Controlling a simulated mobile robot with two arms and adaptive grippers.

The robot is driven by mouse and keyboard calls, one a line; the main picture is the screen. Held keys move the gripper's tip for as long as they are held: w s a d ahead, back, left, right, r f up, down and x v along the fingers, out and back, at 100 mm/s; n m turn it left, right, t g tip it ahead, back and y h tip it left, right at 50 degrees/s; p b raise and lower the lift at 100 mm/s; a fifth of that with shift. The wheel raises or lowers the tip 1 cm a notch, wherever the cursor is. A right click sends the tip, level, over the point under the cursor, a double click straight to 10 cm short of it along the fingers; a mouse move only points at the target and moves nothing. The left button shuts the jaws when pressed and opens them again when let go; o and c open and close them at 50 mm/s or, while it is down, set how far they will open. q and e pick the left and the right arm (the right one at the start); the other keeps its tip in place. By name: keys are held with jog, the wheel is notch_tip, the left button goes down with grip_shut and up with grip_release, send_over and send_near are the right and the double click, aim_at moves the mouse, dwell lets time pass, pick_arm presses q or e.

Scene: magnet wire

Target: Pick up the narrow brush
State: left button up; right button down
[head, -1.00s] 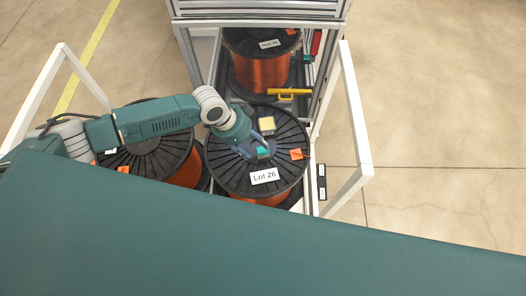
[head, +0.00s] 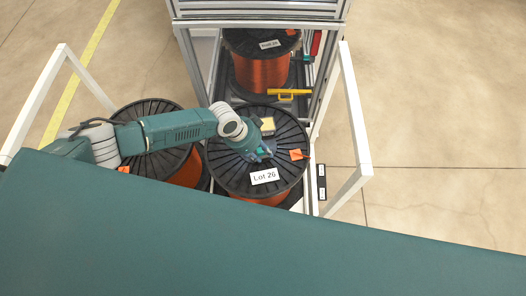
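My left gripper (head: 264,153) is low over the top of the black spool labelled Lot 26, pointing down to the right. A small teal piece (head: 260,150) shows between or just under its fingers; it may be the narrow brush, but it is too small and covered to be sure. I cannot tell whether the fingers are closed on it. A pale yellow block (head: 267,124) lies on the same spool top, just behind the gripper. My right gripper is out of view.
The Lot 26 spool (head: 228,174) has an orange tag (head: 297,154). Another copper wire spool (head: 185,172) stands to its left under my arm. A third spool (head: 262,72) sits inside the metal frame behind, near a yellow bar-shaped tool (head: 288,92). White rails (head: 355,120) flank the spools.

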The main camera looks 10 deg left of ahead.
aim_at(262, 151)
pick_arm(q)
jog(key=c, duration=0.4)
notch_tip(262, 151, up, 20)
jog(key=shift+r, duration=0.1)
jog(key=shift+c, duration=0.3)
jog(key=o, duration=0.3)
jog(key=shift+c, duration=0.7)
